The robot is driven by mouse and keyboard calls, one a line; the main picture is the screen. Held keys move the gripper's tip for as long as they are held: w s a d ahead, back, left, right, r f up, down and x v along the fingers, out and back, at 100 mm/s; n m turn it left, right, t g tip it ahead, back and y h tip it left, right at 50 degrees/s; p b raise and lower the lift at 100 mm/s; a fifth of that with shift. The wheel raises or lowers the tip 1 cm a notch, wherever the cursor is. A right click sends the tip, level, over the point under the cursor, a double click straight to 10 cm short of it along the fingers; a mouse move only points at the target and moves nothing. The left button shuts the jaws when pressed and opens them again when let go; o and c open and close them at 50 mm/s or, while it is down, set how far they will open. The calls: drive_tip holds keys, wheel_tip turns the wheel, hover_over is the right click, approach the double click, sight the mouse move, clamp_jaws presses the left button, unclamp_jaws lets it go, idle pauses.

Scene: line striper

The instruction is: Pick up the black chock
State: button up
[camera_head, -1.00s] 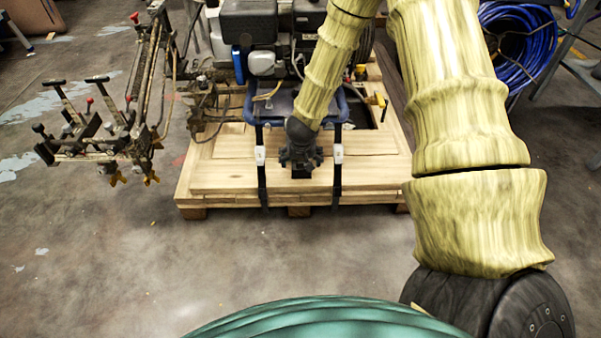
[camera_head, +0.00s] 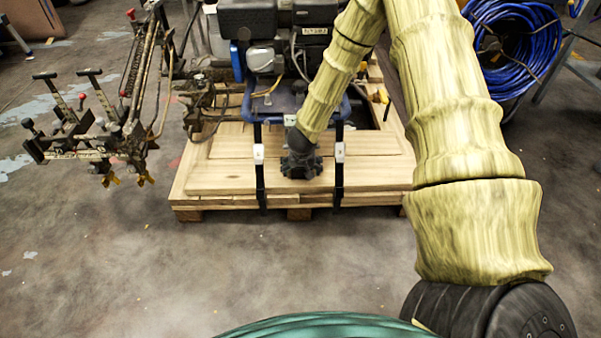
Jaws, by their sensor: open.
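My gripper (camera_head: 301,170) is open and points down over the front boards of the wooden pallet (camera_head: 220,177), between two dark straps. The jaws are small and dark at this distance. I cannot clearly make out the black chock; the gripper covers the boards right under it, so the chock may be hidden there. I cannot tell whether the fingers touch anything.
The line striper's engine (camera_head: 272,50) and blue frame (camera_head: 238,62) stand behind my gripper. A left strap (camera_head: 259,165) and right strap (camera_head: 339,165) run close on either side. Control levers (camera_head: 85,140) stick out at left. The floor in front is clear.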

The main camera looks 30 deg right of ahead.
drive_tip(key=shift+w+f, duration=0.15)
drive_tip(key=shift+f, duration=0.2)
drive_tip(key=shift+r, duration=0.1)
drive_tip(key=c, duration=1.4)
